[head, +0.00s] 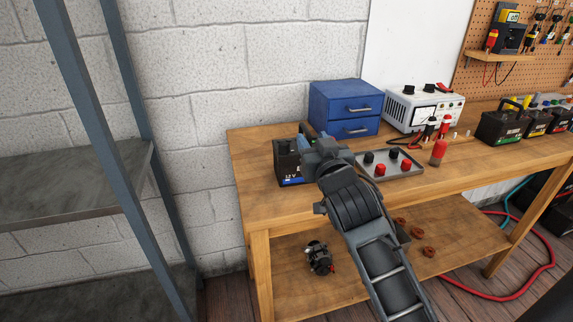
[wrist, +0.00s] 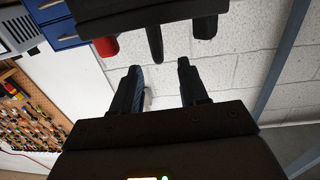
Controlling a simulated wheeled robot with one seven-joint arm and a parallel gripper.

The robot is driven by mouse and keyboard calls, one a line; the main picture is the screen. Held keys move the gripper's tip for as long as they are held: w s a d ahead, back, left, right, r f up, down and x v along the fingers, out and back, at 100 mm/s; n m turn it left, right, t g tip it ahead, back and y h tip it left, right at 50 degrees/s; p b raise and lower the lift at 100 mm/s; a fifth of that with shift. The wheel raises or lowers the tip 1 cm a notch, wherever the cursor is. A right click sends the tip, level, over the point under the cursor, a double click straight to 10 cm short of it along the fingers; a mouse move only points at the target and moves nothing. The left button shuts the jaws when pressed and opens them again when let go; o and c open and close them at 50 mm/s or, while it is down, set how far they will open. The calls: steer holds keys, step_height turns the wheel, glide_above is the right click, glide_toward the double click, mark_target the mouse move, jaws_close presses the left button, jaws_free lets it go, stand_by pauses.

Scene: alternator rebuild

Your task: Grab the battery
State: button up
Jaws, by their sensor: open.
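A black 12 V battery (head: 288,165) with a blue label stands upright at the left end of the wooden workbench. My gripper (head: 305,141) is at its upper right in the head view and hides part of its top. In the wrist view, which appears upside down, the dark battery body (wrist: 150,12) is at the top edge, with a red terminal, a black terminal and a narrow dark piece between, probably the handle. My gripper's two fingers (wrist: 162,82) are apart with nothing between them, pointing towards the battery. Whether they touch it cannot be told.
A blue drawer cabinet (head: 346,107) stands behind the battery. A metal tray (head: 398,176) with red and black caps lies right of it. A white power unit (head: 424,107) and several other black batteries (head: 502,122) are further right. A grey shelf rack (head: 75,178) stands left.

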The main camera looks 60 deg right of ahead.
mark_target(305, 127)
steer(key=p+x, duration=0.2)
steer(key=x, duration=0.4)
steer(key=shift+w+d+r, duration=0.1)
steer(key=shift+w+d, duration=0.3)
steer(key=shift+d, duration=0.15)
steer(key=shift+c, duration=0.2)
jaws_close()
stand_by(0.7)
steer(key=shift+r, duration=0.2)
